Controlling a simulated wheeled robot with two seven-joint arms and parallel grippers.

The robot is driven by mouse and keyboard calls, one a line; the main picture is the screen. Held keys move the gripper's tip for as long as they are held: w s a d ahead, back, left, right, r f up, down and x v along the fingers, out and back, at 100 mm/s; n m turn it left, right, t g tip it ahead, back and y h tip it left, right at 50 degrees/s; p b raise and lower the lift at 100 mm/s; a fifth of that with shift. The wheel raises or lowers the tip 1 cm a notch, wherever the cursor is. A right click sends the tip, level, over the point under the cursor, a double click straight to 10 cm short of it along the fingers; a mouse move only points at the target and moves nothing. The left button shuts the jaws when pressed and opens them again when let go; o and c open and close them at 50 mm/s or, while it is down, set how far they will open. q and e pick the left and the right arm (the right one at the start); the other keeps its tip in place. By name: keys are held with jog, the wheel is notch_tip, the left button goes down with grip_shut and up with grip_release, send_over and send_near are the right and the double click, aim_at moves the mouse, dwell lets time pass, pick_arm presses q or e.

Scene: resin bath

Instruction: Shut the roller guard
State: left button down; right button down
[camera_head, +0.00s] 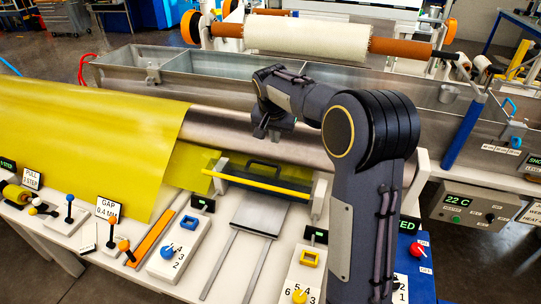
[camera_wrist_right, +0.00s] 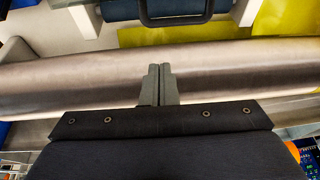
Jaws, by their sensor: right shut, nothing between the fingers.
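What looks like the roller guard (camera_head: 262,185) is a dark bar with a black handle and a yellow front strip. It lies in front of the steel roller (camera_head: 213,125), between two pale end brackets. In the right wrist view, the black handle (camera_wrist_right: 176,20) shows at the top edge, beyond the roller (camera_wrist_right: 70,82). My right gripper (camera_head: 262,132) is over the roller, behind the guard and apart from its handle. Its fingers (camera_wrist_right: 158,70) are together and empty. My right arm hides the roller's right part. My left gripper is not in view.
A large yellow sheet (camera_head: 80,130) drapes over the left side. Levers, signs and a selector panel (camera_head: 180,247) stand along the front edge. A metal trough (camera_head: 200,75) and a white roll (camera_head: 305,40) lie behind. A blue lever (camera_head: 463,135) stands at the right.

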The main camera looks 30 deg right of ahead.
jog(key=shift+h, duration=0.5)
jog(key=x, duration=0.3)
jog(key=w+p+x, duration=0.1)
jog(key=x, duration=0.3)
jog(key=w+x, duration=0.1)
jog(key=x, duration=0.3)
jog(key=shift+w+r+p, duration=0.15)
jog(key=shift+w+p, duration=0.15)
jog(key=shift+p, duration=0.05)
jog(key=s+a, duration=0.2)
jog(key=a, duration=0.1)
jog(key=shift+s+p, duration=0.25)
jog(key=shift+p, duration=0.15)
